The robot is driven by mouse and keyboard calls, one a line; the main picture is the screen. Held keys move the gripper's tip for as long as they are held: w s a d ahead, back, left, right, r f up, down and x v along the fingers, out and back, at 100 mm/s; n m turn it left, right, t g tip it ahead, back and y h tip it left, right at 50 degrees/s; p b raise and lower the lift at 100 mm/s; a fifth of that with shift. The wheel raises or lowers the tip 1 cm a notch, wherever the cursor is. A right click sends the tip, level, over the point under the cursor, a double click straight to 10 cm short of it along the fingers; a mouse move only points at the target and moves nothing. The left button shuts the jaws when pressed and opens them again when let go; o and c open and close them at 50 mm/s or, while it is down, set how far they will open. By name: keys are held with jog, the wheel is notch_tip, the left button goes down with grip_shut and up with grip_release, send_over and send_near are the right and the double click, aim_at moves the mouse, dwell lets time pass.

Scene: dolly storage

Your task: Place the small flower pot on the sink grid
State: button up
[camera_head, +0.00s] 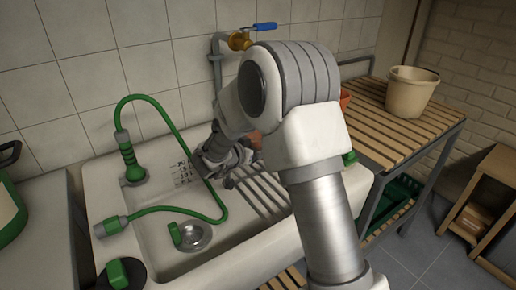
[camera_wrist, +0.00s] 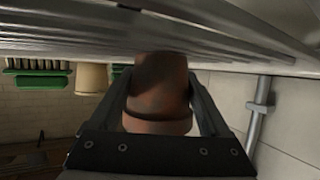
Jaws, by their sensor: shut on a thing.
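The small flower pot (camera_wrist: 160,95) is brown-red terracotta. In the wrist view it sits between the two dark fingers of my gripper (camera_wrist: 161,84), which is shut on it. The metal bars of the sink grid (camera_wrist: 235,42) run across the top of that view, close to the pot; I cannot tell whether they touch. In the head view my gripper (camera_head: 228,168) is over the sink beside the grid bars (camera_head: 262,196). A reddish patch (camera_head: 254,139) shows beside it, partly hidden by my arm.
The white sink (camera_head: 150,232) holds a green hose (camera_head: 150,97) and a drain (camera_head: 194,236). A blue-handled tap (camera_head: 262,27) is on the wall. On the right, a slatted table (camera_head: 385,125) bears a beige bucket (camera_head: 411,91); another reddish pot (camera_head: 345,97) shows behind my arm.

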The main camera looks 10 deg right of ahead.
jog(key=shift+f, duration=0.15)
jog(key=o, duration=1.2)
jog(key=shift+o, duration=0.2)
